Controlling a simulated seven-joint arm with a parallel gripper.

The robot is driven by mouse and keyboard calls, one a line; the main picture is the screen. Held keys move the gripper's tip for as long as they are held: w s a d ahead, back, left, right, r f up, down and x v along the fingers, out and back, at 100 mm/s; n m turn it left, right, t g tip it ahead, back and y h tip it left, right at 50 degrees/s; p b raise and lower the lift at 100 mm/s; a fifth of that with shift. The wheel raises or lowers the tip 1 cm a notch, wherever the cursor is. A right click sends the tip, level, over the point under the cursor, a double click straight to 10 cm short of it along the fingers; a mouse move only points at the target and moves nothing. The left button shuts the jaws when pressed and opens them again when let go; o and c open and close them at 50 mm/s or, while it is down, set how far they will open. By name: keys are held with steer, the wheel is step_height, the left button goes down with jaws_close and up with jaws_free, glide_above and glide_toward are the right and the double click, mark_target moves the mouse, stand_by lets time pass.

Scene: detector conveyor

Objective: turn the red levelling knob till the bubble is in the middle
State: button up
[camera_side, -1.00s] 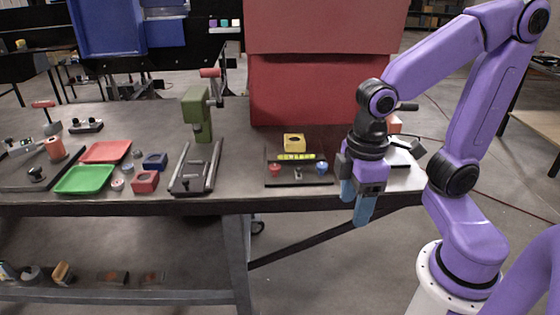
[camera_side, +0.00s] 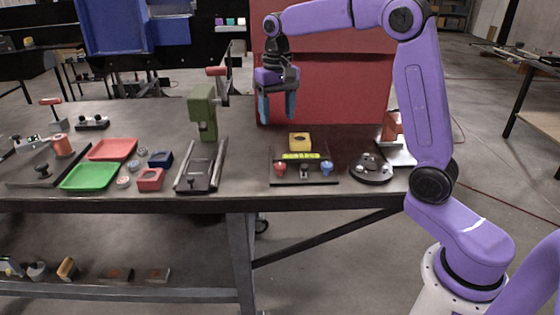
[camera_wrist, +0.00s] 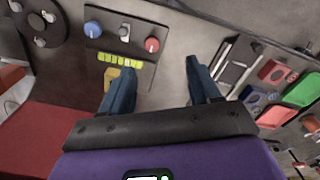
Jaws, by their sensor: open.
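The red levelling knob (camera_side: 280,168) stands at the front left of a dark levelling plate (camera_side: 318,180). In the wrist view the red knob (camera_wrist: 152,44) shows beyond my fingers. A yellow-green vial (camera_side: 301,156) lies across the plate behind the knobs; it also shows in the wrist view (camera_wrist: 121,60). The bubble is too small to place. A blue knob (camera_side: 326,167) stands at the front right, with a small grey part (camera_side: 304,171) between. My gripper (camera_side: 277,119) is open and empty, pointing down, above and behind the red knob and apart from it.
A yellow block (camera_side: 299,139) stands behind the vial. A round dark fixture (camera_side: 371,168) is to the right. A rail fixture (camera_side: 201,168), a green press (camera_side: 202,108), red and green trays and small blocks are to the left. A red panel (camera_side: 340,85) rises behind.

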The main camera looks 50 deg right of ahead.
mark_target(280, 165)
steer(key=shift+m, duration=0.8)
steer(key=d+f, duration=0.1)
steer(key=f, duration=0.4)
steer(key=w+d+f, duration=0.1)
steer(key=f, duration=0.5)
steer(key=w+d+f, duration=0.1)
steer(key=f, duration=0.5)
steer(key=shift+d, duration=0.1)
steer(key=c, duration=1)
